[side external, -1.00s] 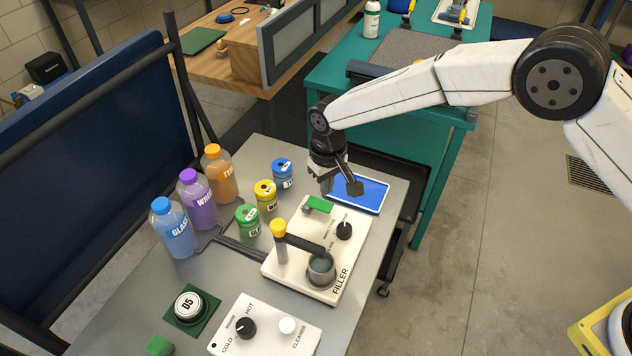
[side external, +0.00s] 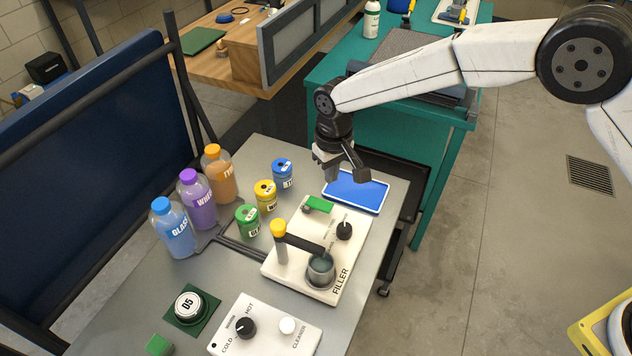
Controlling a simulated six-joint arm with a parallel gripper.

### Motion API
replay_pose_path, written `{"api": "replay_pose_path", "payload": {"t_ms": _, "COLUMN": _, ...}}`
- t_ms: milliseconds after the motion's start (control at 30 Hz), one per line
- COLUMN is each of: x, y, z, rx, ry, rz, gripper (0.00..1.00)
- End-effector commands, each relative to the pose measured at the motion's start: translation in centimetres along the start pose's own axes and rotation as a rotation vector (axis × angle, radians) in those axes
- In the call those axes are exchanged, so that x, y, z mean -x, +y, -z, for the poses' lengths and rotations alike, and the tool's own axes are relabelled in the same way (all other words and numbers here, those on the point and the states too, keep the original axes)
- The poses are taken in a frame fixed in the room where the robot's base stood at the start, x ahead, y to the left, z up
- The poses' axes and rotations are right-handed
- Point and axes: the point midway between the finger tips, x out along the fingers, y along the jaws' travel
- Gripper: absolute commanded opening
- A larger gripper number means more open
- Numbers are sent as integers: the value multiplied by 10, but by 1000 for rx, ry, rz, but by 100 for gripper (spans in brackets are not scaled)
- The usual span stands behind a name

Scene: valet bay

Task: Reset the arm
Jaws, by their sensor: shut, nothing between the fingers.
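My gripper (side external: 346,176) is in the air above the far right part of the grey work table (side external: 345,318), over the blue tray (side external: 356,193). It points down, is shut and holds nothing. It is apart from the filler unit (side external: 304,262), a white panel with a yellow-topped lever, a black knob, a green part and a grey cup in front of it.
Blue, purple and orange-brown bottles (side external: 195,203) stand at the table's left. Green, yellow and blue cans (side external: 266,197) stand beside the filler. A round D5 item (side external: 188,305) on a green pad and a hot-cold panel (side external: 265,330) are nearer. A teal bench (side external: 420,135) stands behind.

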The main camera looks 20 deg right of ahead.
Motion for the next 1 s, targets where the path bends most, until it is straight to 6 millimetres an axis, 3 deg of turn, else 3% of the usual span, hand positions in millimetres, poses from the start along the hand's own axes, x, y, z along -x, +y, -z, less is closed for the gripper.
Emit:
{"api": "replay_pose_path", "payload": {"t_ms": 267, "x": 24, "y": 46, "z": -21, "rx": -42, "ry": 35, "rz": 6, "gripper": 0}}
{"api": "replay_pose_path", "payload": {"t_ms": 467, "x": 44, "y": 88, "z": -53, "rx": -82, "ry": 69, "rz": 7, "gripper": 0}}
{"api": "replay_pose_path", "payload": {"t_ms": 700, "x": 62, "y": 132, "z": -101, "rx": -127, "ry": 111, "rz": 5, "gripper": 0}}
{"api": "replay_pose_path", "payload": {"t_ms": 1000, "x": 75, "y": 173, "z": -174, "rx": -185, "ry": 163, "rz": -6, "gripper": 0}}
